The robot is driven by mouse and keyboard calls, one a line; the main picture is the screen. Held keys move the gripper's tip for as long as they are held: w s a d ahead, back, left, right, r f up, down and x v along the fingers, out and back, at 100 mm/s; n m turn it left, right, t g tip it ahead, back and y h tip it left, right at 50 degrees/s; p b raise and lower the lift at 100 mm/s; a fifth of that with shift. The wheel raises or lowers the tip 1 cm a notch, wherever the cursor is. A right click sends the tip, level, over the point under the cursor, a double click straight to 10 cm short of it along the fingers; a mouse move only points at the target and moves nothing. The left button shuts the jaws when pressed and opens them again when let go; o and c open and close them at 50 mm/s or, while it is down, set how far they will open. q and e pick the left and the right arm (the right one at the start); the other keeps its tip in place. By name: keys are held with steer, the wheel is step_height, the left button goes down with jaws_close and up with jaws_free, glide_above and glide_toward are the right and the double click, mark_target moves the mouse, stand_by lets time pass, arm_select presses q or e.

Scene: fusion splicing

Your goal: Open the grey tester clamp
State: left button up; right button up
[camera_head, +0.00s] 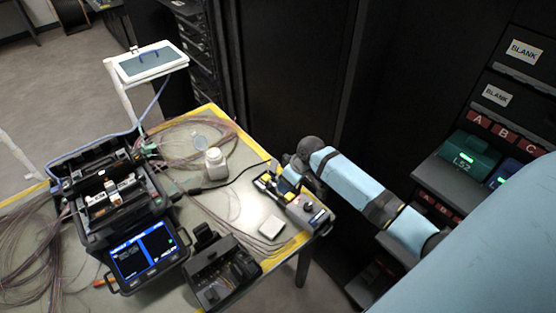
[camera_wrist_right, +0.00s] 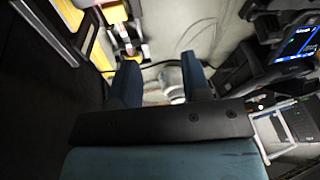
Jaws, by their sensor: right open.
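The tester (camera_head: 312,208), a dark and grey device with yellow parts, sits at the right corner of the table. In the right wrist view, part of a device with yellow, white and red parts (camera_wrist_right: 122,32) shows at the upper left, beyond the left finger. I cannot clearly pick out the grey clamp or tell whether it is open or shut. My right gripper (camera_head: 287,180) is over the tester's far side and hides part of it. Its two blue fingers (camera_wrist_right: 160,75) stand apart with nothing between them. My left gripper is not in view.
A fusion splicer (camera_head: 118,205) with a lit screen stands on the left. A black tool (camera_head: 222,272), a white bottle (camera_head: 216,161) and a pale square block (camera_head: 271,228) are near the tester. Loose fibres and a black cable cross the table. Dark racks stand behind.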

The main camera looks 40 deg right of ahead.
steer(key=w+d+r+m+t+y, duration=0.15)
steer(key=w+d+r, duration=0.25)
steer(key=w+d, duration=0.75)
steer(key=b, duration=0.4)
glide_toward(275, 165)
steer(key=w+f, duration=0.2)
steer(key=b+x, duration=0.6)
steer(key=shift+d, duration=0.2)
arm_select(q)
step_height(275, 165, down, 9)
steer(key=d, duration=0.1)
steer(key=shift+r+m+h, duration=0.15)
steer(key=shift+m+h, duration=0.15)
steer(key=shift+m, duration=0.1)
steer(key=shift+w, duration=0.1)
